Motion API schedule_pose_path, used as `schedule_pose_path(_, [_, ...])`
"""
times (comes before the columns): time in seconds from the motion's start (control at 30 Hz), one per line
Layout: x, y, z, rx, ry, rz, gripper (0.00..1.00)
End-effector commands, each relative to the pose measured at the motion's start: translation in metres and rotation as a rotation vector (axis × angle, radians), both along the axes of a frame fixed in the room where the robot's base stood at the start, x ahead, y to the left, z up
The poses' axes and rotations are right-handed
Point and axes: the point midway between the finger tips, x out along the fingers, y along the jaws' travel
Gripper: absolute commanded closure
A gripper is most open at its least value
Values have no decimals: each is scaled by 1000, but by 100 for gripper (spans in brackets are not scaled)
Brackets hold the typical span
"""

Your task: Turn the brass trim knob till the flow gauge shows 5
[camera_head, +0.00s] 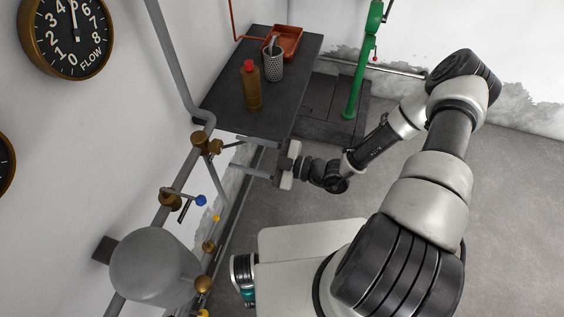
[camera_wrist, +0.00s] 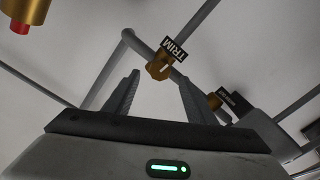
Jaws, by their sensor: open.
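The flow gauge (camera_head: 66,38) is a black dial with a brass rim on the wall at top left in the head view. Its needle points almost straight up, close to the 5; the top edge is cut off, so I cannot read it exactly. The brass trim knob (camera_wrist: 160,67), under a black TRIM label (camera_wrist: 173,49), is at the centre of the wrist view, with a pale mark on its face. My gripper (camera_head: 234,152) is open and faces the wall pipes. In the wrist view its fingertips (camera_wrist: 156,78) frame the knob, apparently short of it, with no visible contact.
A second brass fitting with a black label (camera_wrist: 235,103) sits right of the trim knob. A dark table (camera_head: 225,108) holds a brass bottle (camera_head: 250,88), a cup (camera_head: 273,65) and an orange tray (camera_head: 287,40).

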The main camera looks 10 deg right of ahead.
Motion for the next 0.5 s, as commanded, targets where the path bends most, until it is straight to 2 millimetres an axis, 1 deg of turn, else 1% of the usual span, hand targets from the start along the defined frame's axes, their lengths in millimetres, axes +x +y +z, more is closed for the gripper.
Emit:
schedule_pose_path(0.03, [-4,-14,-2,-3,-1,-3,49])
schedule_pose_path(0.3, [-29,-72,-2,-4,0,-2,49])
schedule_pose_path(0.4, [-36,-87,-2,-2,1,-2,49])
schedule_pose_path(0.5, [-40,-98,-1,-1,0,-1,49])
